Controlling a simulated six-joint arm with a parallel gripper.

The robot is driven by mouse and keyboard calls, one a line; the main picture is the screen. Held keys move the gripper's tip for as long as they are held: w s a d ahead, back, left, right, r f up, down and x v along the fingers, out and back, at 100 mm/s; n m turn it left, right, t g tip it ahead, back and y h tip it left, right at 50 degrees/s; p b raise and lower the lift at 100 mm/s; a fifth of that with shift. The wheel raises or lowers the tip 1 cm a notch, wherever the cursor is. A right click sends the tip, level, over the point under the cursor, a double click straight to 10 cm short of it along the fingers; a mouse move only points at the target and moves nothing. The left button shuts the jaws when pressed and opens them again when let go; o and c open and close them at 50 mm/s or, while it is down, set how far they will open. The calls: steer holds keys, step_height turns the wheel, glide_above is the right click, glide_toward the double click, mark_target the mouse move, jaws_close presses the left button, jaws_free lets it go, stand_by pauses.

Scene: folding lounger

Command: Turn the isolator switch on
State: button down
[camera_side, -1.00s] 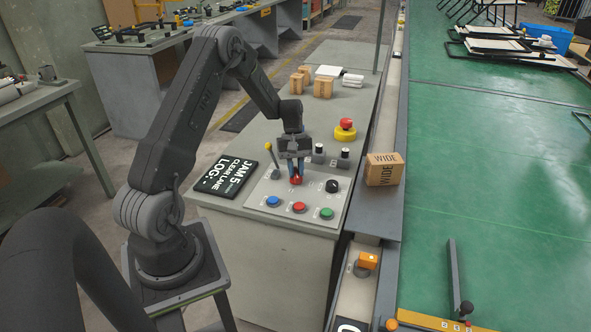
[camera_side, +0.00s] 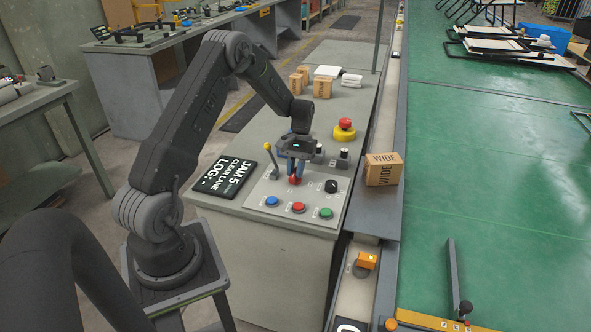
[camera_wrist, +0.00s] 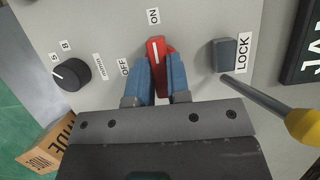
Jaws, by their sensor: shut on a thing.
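The red isolator switch (camera_side: 295,181) sits on the grey control panel. My gripper (camera_side: 296,170) reaches down from above, its blue fingers closed on both sides of the switch handle. In the wrist view the red isolator switch (camera_wrist: 156,46) shows between the blue fingertips of my gripper (camera_wrist: 157,68). Its white line points up toward the ON label (camera_wrist: 153,16). The OFF label (camera_wrist: 125,67) is to the left. The lower part of the handle is hidden between the fingers.
A yellow-topped lever (camera_wrist: 300,124) and a grey LOCK block (camera_wrist: 226,54) are close to the right in the wrist view. A black selector knob (camera_side: 331,186) and blue, red and green buttons are nearby. A WIDE carton (camera_side: 384,170) stands right of the panel.

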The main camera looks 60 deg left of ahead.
steer(key=c, duration=1.1)
jaws_free()
steer(key=shift+v, duration=6.95)
steer(key=shift+s+d, duration=0.1)
